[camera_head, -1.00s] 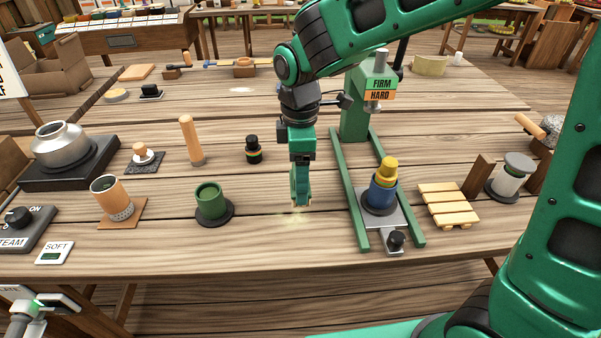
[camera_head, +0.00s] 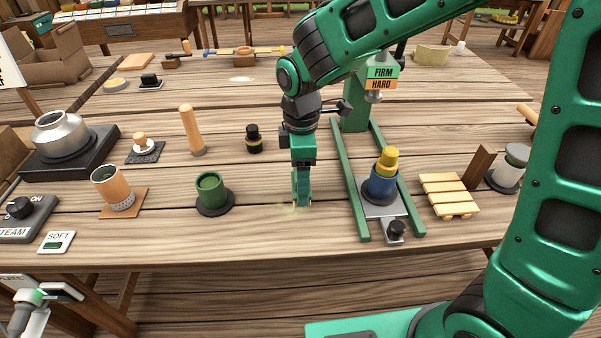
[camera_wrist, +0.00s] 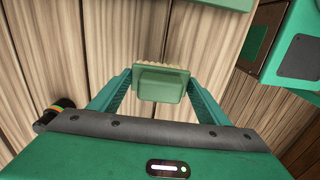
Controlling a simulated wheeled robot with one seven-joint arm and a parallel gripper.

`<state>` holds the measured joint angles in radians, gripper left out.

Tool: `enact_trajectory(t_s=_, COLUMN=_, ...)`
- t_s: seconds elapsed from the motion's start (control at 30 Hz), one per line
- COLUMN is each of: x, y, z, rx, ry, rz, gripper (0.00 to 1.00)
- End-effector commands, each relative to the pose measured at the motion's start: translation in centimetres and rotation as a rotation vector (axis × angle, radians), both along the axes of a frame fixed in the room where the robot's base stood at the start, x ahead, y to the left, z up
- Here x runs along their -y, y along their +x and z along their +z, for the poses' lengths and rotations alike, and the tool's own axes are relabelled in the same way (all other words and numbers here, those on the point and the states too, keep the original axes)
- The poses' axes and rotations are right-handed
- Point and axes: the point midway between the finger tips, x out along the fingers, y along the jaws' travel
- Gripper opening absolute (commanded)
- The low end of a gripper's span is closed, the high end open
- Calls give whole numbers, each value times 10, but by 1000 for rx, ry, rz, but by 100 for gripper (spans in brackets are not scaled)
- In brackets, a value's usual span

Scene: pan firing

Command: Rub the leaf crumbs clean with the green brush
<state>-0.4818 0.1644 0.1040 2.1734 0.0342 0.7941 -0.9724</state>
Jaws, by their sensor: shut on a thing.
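My gripper (camera_head: 301,201) points down at the table in the head view, between the green cup and the green press. In the wrist view my gripper (camera_wrist: 160,88) is shut on the green brush (camera_wrist: 161,82), a green block with a pale bristle edge. The brush is mostly hidden by the fingers in the head view, low at the tabletop. A faint pale yellowish patch, perhaps leaf crumbs (camera_head: 286,210), shows on the wood beside the fingertips. Single crumbs are too small to tell.
The green press (camera_head: 365,190) with a blue cup (camera_head: 381,187) stands close on the right. A green cup (camera_head: 210,189) stands on the left, and a dark striped bottle (camera_head: 254,139) behind. A slatted wooden rack (camera_head: 448,194) lies farther right. The table's front strip is clear.

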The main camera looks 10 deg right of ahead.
Motion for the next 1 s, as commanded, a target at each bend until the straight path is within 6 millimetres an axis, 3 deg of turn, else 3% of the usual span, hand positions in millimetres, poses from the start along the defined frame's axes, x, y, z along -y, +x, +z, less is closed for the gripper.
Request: enact_trajectory(t_s=1.0, x=0, y=-2, z=-17, rx=0, ry=0, rz=0, gripper=52)
